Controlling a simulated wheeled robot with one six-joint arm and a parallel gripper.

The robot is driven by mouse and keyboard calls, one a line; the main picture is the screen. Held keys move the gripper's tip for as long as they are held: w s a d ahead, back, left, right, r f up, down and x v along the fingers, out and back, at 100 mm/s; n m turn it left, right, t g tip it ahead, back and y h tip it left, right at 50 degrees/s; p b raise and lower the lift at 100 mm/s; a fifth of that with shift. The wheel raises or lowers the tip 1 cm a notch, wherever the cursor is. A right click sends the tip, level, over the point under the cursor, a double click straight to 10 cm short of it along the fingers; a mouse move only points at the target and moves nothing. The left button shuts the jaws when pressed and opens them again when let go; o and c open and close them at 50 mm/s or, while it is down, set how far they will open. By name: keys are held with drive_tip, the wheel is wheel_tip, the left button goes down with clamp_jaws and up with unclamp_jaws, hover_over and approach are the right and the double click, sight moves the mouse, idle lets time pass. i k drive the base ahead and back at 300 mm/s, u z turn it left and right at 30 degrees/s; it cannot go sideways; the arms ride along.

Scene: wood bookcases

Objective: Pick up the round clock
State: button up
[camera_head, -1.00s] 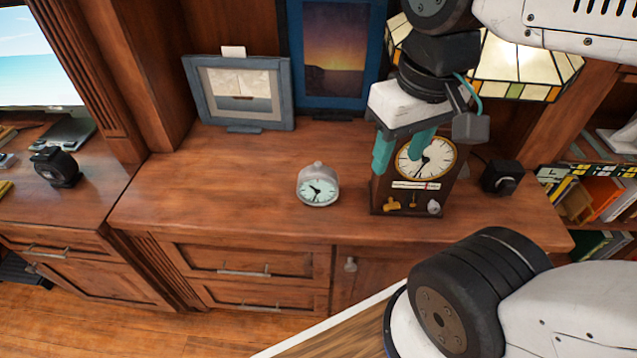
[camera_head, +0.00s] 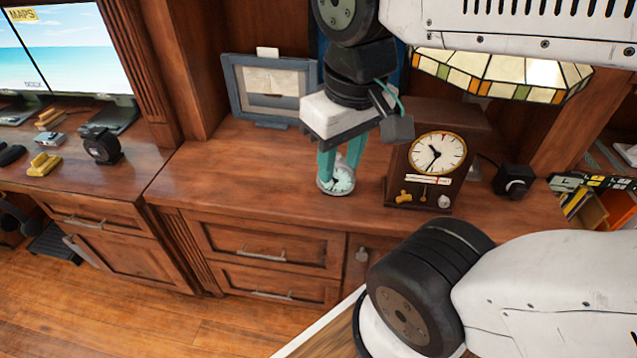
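The round clock (camera_head: 337,186) is a small silver alarm clock with a pale green face. It stands on the wooden cabinet top, left of a dark wooden mantel clock (camera_head: 437,153) with a round white dial. My gripper (camera_head: 338,163) points down over the round clock, its teal fingers in front of and above the clock's upper part. The fingers show a gap between them. They hide the top of the clock, and I cannot tell whether they touch it.
A framed sailboat picture (camera_head: 270,90) leans at the back left of the gripper. A stained-glass lamp shade (camera_head: 490,75) hangs over the right side. A small black device (camera_head: 513,180) stands right of the mantel clock. The cabinet top (camera_head: 225,170) is clear on the left.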

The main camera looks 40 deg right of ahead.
sight(346, 175)
drive_tip(key=k, duration=0.75)
drive_tip(key=z, duration=0.95)
drive_tip(key=i, duration=0.55)
drive_tip(key=u, duration=0.05)
